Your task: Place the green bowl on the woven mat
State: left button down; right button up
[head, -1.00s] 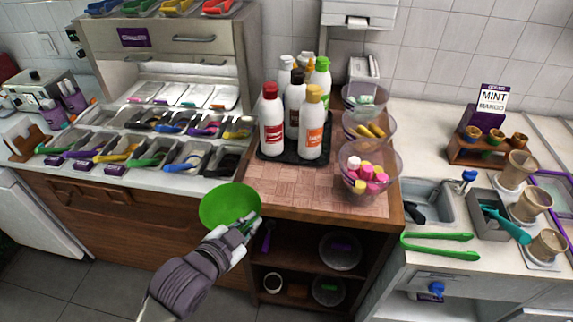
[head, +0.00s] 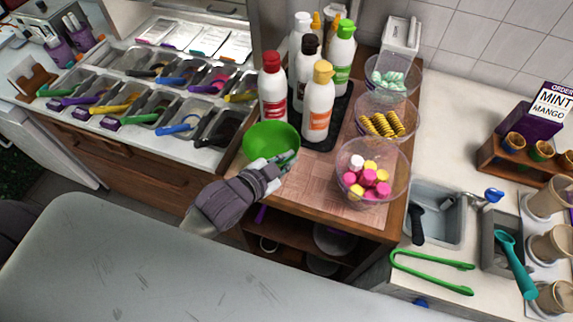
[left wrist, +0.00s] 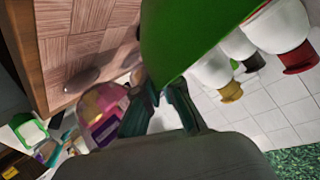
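The green bowl (head: 270,138) is gripped at its near right rim by my left gripper (head: 284,160). In the head view it overlaps the left edge of the woven mat (head: 312,183), just in front of the bottles. I cannot tell whether its base touches the mat. In the left wrist view the fingers (left wrist: 158,103) close on the rim of the bowl (left wrist: 190,28), and the mat (left wrist: 92,50) shows at upper left. The bowl hides part of the mat. My right gripper is not in view.
Sauce bottles (head: 318,102) stand on a black tray (head: 340,118) behind the mat. A clear bowl of pink and yellow sweets (head: 372,172) stands at the mat's right side, with more clear bowls behind it. The mat's front middle is clear.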

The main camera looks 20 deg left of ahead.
pick_arm(q)
jog(key=f, duration=0.4)
jog(key=shift+w+d+f, duration=0.1)
jog(key=shift+w+f, duration=0.15)
jog(key=shift+w, duration=0.05)
jog(key=shift+s+f, duration=0.1)
jog(key=shift+f, duration=0.4)
jog(key=c, duration=1.3)
grip_release()
jog(key=shift+f, duration=0.1)
jog(key=shift+c, duration=0.2)
jog(key=shift+b+v, duration=0.8)
jog(key=shift+v, duration=5.25)
